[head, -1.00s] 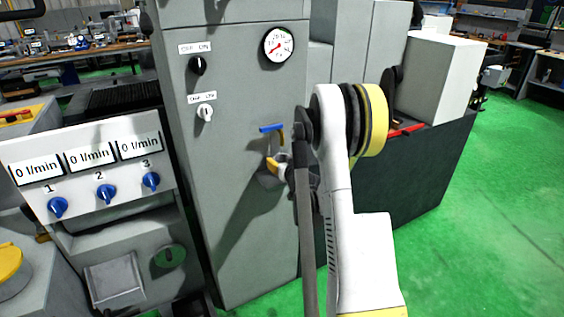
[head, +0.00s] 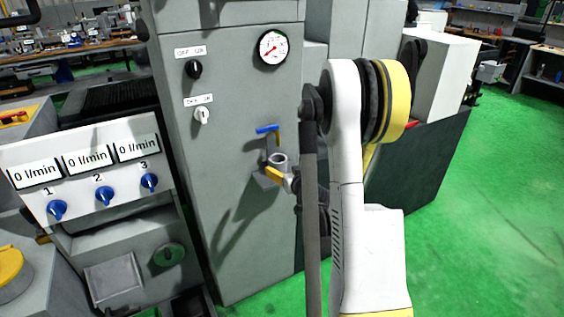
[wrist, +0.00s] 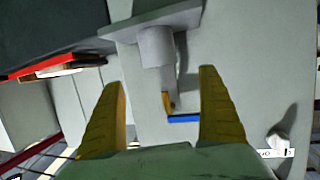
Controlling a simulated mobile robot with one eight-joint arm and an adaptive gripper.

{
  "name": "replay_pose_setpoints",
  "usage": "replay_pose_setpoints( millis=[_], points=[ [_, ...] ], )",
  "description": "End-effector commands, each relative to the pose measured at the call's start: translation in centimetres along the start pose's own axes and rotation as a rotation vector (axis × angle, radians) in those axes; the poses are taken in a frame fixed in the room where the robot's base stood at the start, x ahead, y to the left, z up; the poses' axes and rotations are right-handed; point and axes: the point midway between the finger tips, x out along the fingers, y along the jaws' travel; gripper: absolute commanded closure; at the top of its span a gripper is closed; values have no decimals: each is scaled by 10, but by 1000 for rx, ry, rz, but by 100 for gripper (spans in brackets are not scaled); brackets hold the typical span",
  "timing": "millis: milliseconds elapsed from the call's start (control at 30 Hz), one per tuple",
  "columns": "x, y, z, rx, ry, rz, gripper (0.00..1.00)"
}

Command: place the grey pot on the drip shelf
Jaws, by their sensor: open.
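The grey pot (head: 279,160) is a small open-topped cylinder, upright at the drip shelf below the blue-handled tap (head: 268,129). In the wrist view, which looks upside down, the pot (wrist: 156,46) meets the flat grey drip shelf (wrist: 125,27) at its base. My gripper (wrist: 162,85) is open, its two yellow fingers wide apart with nothing between the tips. The pot lies beyond the fingertips, slightly left of their middle. In the head view, one yellow finger of my gripper (head: 272,174) overlaps the shelf area and hides part of the pot and the shelf (head: 262,181).
The grey cabinet front (head: 235,110) stands behind the tap, with switches and a pressure gauge (head: 272,48). A flow panel (head: 85,165) with blue knobs is at left. Green floor (head: 480,230) is clear at right.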

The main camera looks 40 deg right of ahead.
Motion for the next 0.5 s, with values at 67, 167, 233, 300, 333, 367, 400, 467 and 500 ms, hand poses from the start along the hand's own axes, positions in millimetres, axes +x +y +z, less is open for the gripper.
replay_pose_setpoints(
  millis=[67, 167, 233, 300, 333, 367, 400, 467, 500],
  points=[
    [-8, 0, -1, 2, 0, 0, 12],
    [-16, -8, -4, -1, -9, -14, 12],
    [-22, -25, -12, -8, -27, -40, 12],
    [-32, -52, -23, -16, -61, -85, 12],
    [-38, -67, -28, -20, -80, -108, 12],
    [-46, -82, -33, -26, -101, -131, 12],
    [-58, -103, -40, -34, -132, -164, 12],
    [-80, -133, -47, -49, -181, -209, 12],
    [-96, -151, -50, -59, -214, -236, 12]
  ],
)
